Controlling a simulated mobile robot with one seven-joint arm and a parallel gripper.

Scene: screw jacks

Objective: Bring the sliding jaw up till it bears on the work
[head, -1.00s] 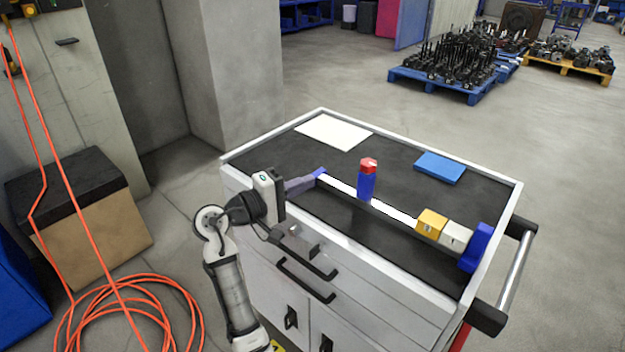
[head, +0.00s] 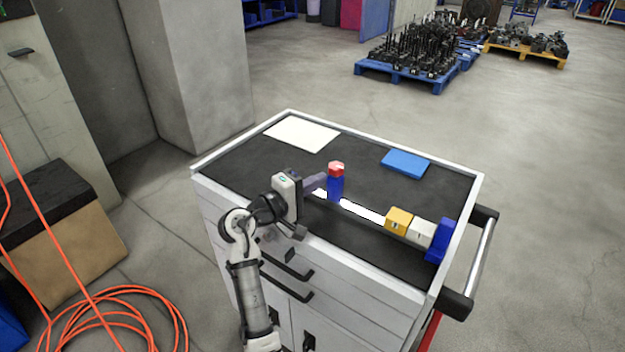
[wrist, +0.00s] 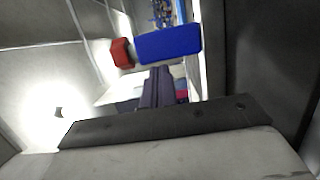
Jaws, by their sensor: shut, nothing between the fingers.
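The sliding jaw (head: 336,187) is a blue upright block with a red top, standing on a white rail (head: 362,212) on the cart. A yellow block (head: 398,221) and a white block (head: 421,233) sit at the rail's right end against a blue end jaw (head: 439,241). A clear stretch of rail separates the sliding jaw from the yellow block. My gripper (head: 324,180) is shut and empty, its tip close to the sliding jaw's left side; I cannot tell whether they touch. The wrist view shows the blue jaw (wrist: 168,45) just beyond the fingers (wrist: 158,85).
The cart top (head: 240,168) is dark with a raised pale rim. A white sheet (head: 301,134) and a blue flat block (head: 406,164) lie behind the rail. A push handle (head: 482,252) sticks out at the right. An orange hose (head: 125,300) coils on the floor at left.

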